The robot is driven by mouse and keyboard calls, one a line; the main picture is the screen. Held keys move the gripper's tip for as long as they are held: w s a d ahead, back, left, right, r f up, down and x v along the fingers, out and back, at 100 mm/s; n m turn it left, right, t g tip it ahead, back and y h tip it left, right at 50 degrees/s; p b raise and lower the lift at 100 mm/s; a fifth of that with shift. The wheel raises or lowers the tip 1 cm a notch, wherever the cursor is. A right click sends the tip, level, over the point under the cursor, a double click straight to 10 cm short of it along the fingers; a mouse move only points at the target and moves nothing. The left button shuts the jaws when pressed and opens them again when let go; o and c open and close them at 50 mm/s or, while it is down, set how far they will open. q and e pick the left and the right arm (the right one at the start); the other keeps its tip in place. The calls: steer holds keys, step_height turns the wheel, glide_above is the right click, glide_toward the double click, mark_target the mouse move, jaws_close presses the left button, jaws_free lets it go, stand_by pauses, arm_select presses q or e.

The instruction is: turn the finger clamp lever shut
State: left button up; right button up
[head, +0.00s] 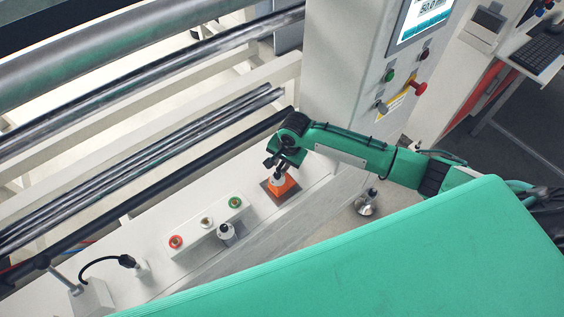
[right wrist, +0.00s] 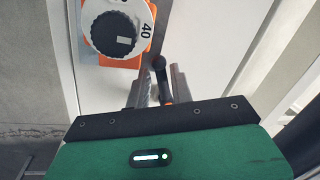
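In the right wrist view a lever with a round black end (right wrist: 159,63) and a thin dark stem stands between the two fingers of my right gripper (right wrist: 158,76). The fingers are apart, with a gap beside the stem; whether either touches it I cannot tell. Just beyond is an orange block (right wrist: 130,61) with a white dial (right wrist: 92,28) marked 40 and a black knob. In the head view my right gripper (head: 275,160) is low over the orange block (head: 279,190), hiding much of the lever area. My left gripper is not in view.
A box with red, white and green buttons (head: 205,222) sits left of the orange block. A black-topped metal fitting (head: 226,232) stands by it, another (head: 366,204) to the right. A grey column (head: 345,70) with a screen and rollers (head: 140,60) stand behind.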

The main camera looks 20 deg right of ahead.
step_height(320, 180, up, 13)
steer(key=s+d, duration=0.1)
steer(key=s, duration=0.1)
steer(key=shift+d+r, duration=0.2)
steer(key=shift+d, duration=0.2)
steer(key=s+a+f+n+t+y, duration=0.1)
steer(key=s+a+f+n, duration=0.1)
steer(key=s+a+n, duration=0.3)
steer(key=s+a+f+n+t+y, duration=0.1)
steer(key=s+f+n, duration=0.15)
steer(key=s, duration=0.55)
steer(key=s+d+n+h, duration=0.35)
steer(key=s+d, duration=0.45)
steer(key=s, duration=0.5)
step_height(320, 180, down, 30)
steer(key=n+g, duration=0.1)
steer(key=s+d+f, duration=0.2)
steer(key=s+f, duration=0.8)
steer(key=s+d+f+g, duration=0.1)
steer(key=s+f, duration=0.9)
steer(key=shift+d+f+g, duration=0.3)
steer(key=shift+d, duration=0.05)
